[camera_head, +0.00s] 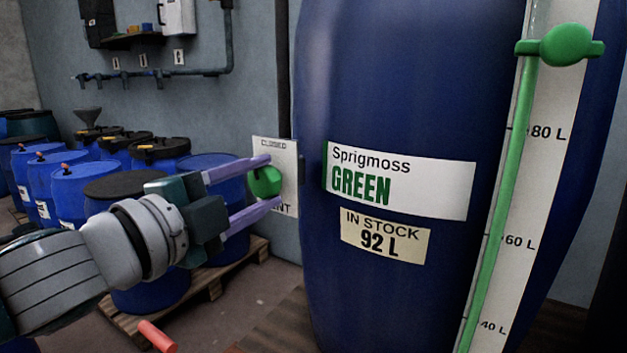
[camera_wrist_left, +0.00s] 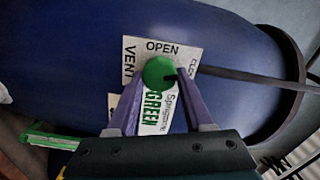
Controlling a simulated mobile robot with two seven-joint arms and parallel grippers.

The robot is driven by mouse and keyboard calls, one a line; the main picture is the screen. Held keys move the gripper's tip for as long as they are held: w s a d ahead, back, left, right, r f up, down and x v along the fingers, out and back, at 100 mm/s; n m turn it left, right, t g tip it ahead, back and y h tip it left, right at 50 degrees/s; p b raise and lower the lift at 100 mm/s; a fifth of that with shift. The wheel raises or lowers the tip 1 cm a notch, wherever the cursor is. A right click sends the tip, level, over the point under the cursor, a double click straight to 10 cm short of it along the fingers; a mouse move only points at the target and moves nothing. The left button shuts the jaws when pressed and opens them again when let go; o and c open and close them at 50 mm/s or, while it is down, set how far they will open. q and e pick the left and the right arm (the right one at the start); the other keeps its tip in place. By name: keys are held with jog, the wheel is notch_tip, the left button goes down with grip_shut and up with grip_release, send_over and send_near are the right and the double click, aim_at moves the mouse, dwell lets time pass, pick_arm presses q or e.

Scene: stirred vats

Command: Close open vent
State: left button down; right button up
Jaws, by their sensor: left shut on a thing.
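The vent's green knob (camera_head: 265,182) sits on a white plate (camera_head: 288,160) at the left side of a large blue vat (camera_head: 400,100). The plate reads CLOSED at its top edge in the head view. In the left wrist view, the plate (camera_wrist_left: 190,50) shows OPEN, VENT and part of CLOSED around the knob (camera_wrist_left: 155,70). My left gripper (camera_head: 268,180) is shut on the knob, with one purple finger on each side. A small dark mark shows on the knob; its exact setting is unclear. My right gripper is out of view.
The vat's label (camera_head: 400,182) reads Sprigmoss GREEN, 92 L in stock. A green lever and rod (camera_head: 505,190) run along a litre scale at right. Blue drums (camera_head: 75,190) stand on a pallet (camera_head: 215,285) at left. A red bar (camera_head: 157,337) shows low down.

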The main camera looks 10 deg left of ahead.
pick_arm(q)
jog(key=shift+m, duration=1.6)
jog(key=shift+c, duration=1.5)
grip_release()
jog(key=v, duration=1)
jog(key=shift+b, duration=0.45)
